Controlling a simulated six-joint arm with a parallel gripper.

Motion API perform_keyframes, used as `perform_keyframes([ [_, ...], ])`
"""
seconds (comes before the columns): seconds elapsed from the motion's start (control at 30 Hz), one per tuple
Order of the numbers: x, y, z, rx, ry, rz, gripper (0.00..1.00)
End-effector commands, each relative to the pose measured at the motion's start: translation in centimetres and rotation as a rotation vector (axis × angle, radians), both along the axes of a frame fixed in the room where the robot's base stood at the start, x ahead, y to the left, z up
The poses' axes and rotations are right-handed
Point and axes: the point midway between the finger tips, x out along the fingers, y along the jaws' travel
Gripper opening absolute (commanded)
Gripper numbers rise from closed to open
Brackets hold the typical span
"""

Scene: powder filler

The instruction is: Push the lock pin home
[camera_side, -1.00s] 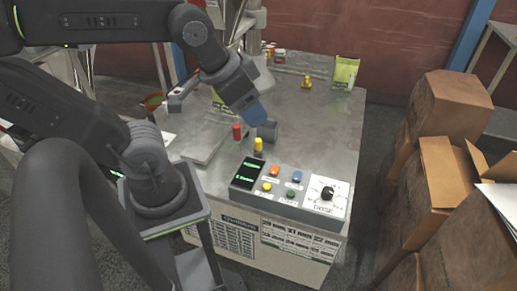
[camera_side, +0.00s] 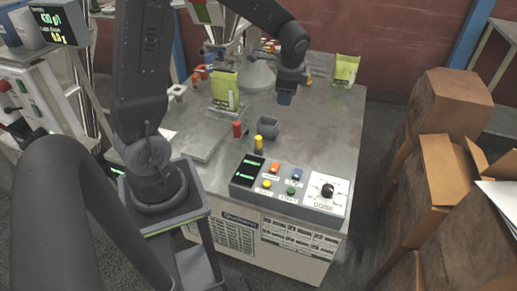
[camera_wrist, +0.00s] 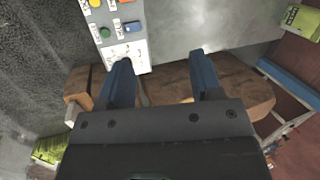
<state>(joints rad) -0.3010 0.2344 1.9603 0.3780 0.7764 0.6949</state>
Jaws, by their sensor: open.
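My gripper (camera_side: 285,98) is over the back middle of the steel table, with blue fingertips pointing down. In the wrist view my gripper (camera_wrist: 160,60) is open, with nothing between its two fingers. A small yellow part (camera_side: 308,77) shows just right of my gripper in the side view, mostly hidden behind it. I cannot tell for sure whether it is the lock pin. A red cylinder (camera_side: 237,129) and a yellow cylinder (camera_side: 258,142) stand upright nearer the front, well apart from my gripper.
A grey open box (camera_side: 268,131) stands beside the cylinders. The control panel (camera_side: 290,188) is at the front edge. Green pouches stand at the back right (camera_side: 345,70) and left of my gripper (camera_side: 224,92). Cardboard boxes (camera_side: 450,170) are right of the table. The table's right side is clear.

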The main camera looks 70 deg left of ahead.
Motion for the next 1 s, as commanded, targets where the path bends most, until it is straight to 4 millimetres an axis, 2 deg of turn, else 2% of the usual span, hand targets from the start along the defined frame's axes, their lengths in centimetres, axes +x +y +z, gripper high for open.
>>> perform_keyframes([
  [0.03,0.7,1.7,-2.2,0.013,0.054,-0.038,0.59],
  [0.2,2.2,6.9,-9.2,0.047,0.212,-0.201,0.59],
  [0.4,1.9,11.4,-16.9,0.050,0.362,-0.373,0.59],
  [0.5,1.5,12.6,-19.3,0.044,0.406,-0.428,0.59],
  [0.77,0.9,13.9,-22.6,0.039,0.436,-0.467,0.59],
  [1.0,0.3,15.5,-26.8,0.040,0.435,-0.466,0.59],
])
